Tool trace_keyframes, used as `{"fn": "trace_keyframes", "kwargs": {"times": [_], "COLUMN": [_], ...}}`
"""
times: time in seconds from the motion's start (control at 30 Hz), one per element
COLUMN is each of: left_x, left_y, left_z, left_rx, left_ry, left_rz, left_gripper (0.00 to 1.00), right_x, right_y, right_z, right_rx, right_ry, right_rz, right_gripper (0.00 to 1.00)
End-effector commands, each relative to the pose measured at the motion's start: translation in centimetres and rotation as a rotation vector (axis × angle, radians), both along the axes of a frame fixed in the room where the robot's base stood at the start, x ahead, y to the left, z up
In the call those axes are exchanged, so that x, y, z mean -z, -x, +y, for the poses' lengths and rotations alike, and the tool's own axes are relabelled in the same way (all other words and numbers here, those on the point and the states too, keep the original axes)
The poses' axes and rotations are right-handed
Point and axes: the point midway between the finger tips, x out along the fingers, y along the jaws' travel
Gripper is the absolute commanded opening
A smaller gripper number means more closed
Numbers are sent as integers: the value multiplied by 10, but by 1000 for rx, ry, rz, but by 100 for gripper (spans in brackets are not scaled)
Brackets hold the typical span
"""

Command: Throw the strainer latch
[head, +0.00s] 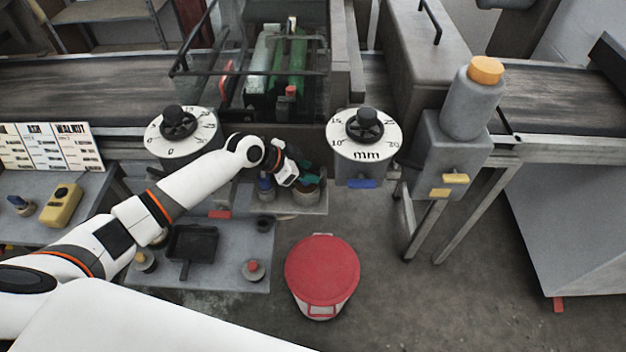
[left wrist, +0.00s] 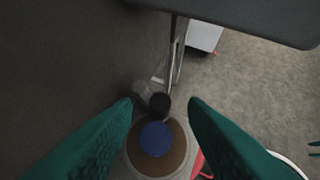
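My left gripper (head: 308,176) reaches over the small low shelf between the two dials. Its green fingers stand apart in the left wrist view (left wrist: 160,104), with nothing held between them. Below and between them is a round brown-topped pot (left wrist: 176,158) with a blue disc (left wrist: 156,139) on it, and a black knob (left wrist: 159,104) beyond. No part is clearly marked as the strainer latch. Coloured tabs show: a blue one (head: 362,183) under the right dial, yellow ones (head: 455,178) on the grey box at right, and a red one (head: 220,214).
A red-lidded bucket (head: 322,270) stands on the floor. A lower shelf (head: 235,262) holds a black dustpan-like tray (head: 192,243) and small pots. The right dial (head: 364,134) is close to my gripper. Floor right of the bucket is clear.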

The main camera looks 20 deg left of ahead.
Motion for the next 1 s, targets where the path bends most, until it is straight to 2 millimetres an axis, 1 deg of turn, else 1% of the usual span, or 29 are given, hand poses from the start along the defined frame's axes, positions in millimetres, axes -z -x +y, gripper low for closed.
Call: {"fn": "trace_keyframes", "kwargs": {"times": [0.03,0.13,0.3,0.53,0.57,0.7,0.8,0.93,1.0], "left_x": [10,16,19,19,19,19,19,18,16], "left_y": [-4,-9,-13,-13,-13,-13,-13,-12,-12], "left_z": [-4,-10,-14,-14,-14,-14,-14,-15,-16], "left_rx": [0,0,1,0,-1,-1,-1,-8,-30], "left_ry": [0,-1,-1,-1,-1,-1,-1,-1,-2], "left_rz": [-2,-1,0,1,0,0,0,2,4], "left_gripper": [40,40,40,40,38,15,0,0,0], "right_x": [11,17,20,19,19,19,20,16,9], "right_y": [0,0,0,0,0,0,0,0,0], "right_z": [0,0,0,0,0,0,0,0,0], "right_rx": [0,0,0,0,1,1,1,1,1], "right_ry": [0,0,0,0,0,0,0,0,0], "right_rz": [-1,-1,-1,-1,-1,-1,0,0,0], "right_gripper": [36,36,36,36,36,36,36,36,36]}}
